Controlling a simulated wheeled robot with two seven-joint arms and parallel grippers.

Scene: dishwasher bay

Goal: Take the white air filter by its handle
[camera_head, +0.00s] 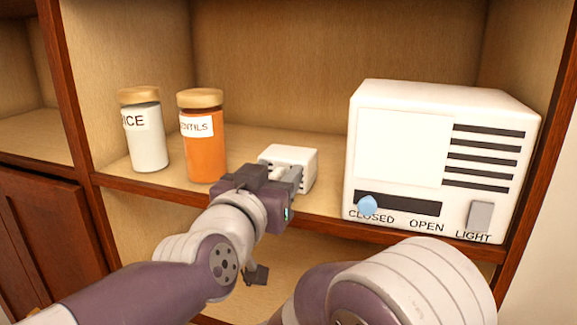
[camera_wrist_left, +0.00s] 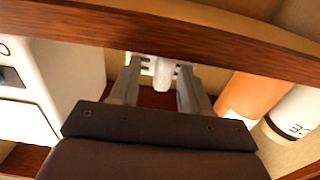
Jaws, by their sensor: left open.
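The white air filter (camera_head: 297,156) is a small box with dark slots on its front, standing on the shelf between the jars and the large white unit. Its pale handle sticks out towards me and is partly hidden by the gripper in the head view. My left gripper (camera_head: 282,176) is open in front of the filter. In the left wrist view, the handle (camera_wrist_left: 161,78) lies between the two spread fingers (camera_wrist_left: 158,88), with visible gaps on both sides. My right gripper is out of view.
A rice jar (camera_head: 148,138) and an orange lentils jar (camera_head: 204,145) stand to the left. A large white unit (camera_head: 403,144) with a blue slider knob (camera_head: 367,204) stands close on the right. The wooden shelf edge (camera_head: 140,190) runs just below the gripper.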

